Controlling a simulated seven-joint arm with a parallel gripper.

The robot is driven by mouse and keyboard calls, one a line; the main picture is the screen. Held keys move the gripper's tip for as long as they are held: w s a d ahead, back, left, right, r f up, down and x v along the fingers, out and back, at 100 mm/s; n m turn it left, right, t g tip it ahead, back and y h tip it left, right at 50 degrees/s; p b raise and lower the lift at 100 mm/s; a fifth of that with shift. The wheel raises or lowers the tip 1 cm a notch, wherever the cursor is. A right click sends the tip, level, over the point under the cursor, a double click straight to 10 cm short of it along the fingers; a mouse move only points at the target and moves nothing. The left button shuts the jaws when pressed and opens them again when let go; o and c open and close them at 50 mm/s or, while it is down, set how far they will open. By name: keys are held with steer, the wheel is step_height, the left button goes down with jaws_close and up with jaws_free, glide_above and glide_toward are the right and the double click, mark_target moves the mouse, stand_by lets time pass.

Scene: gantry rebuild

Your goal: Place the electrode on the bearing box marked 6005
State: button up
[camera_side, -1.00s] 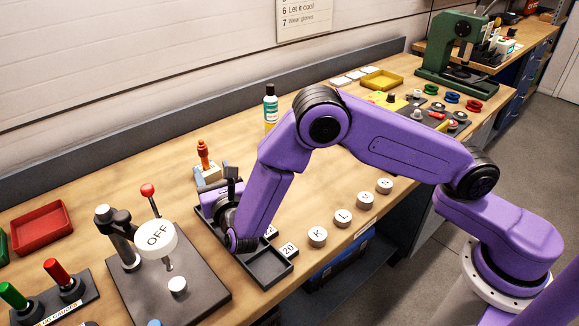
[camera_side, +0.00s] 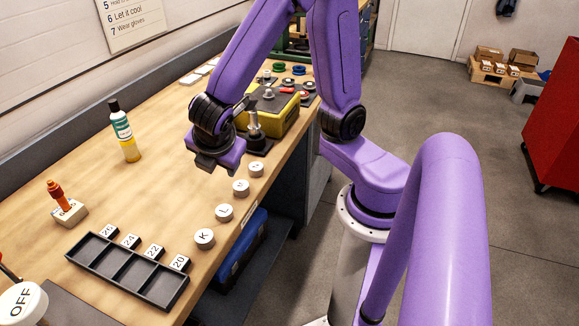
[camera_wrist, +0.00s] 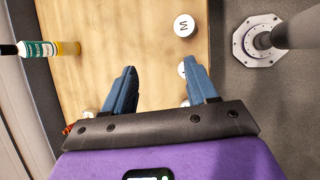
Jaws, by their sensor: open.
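I cannot pick out the electrode with certainty. An upright silver cylinder on a black base (camera_side: 254,130) stands on the bench behind my gripper in the side view; I cannot tell what it is. Small brown boxes with white labels (camera_side: 497,67) sit in a tray at the far back right, but their markings are too small to read, so 6005 is not identified. My gripper (camera_wrist: 160,88) is open in the wrist view, with only bare bench wood between its blue fingers. In the side view it hangs above the bench, near the row of round white pieces.
A black tray (camera_side: 122,274) with empty compartments lies at front left, its labels including 20, 22 and 24. Round white lettered pieces (camera_side: 224,212) line the bench edge. A bottle (camera_side: 124,133), an orange-handled stamp (camera_side: 66,205) and a yellow box (camera_side: 275,120) also stand there. Bench middle is clear.

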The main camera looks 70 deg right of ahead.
steer(key=s+d+m+g+y, duration=0.2)
steer(key=s+m+g+y, duration=0.2)
steer(key=s, duration=1.1)
steer(key=shift+r+m+y, duration=0.45)
steer(key=shift+m+y, duration=0.15)
steer(key=shift+y, duration=0.2)
steer(key=shift+w, duration=0.1)
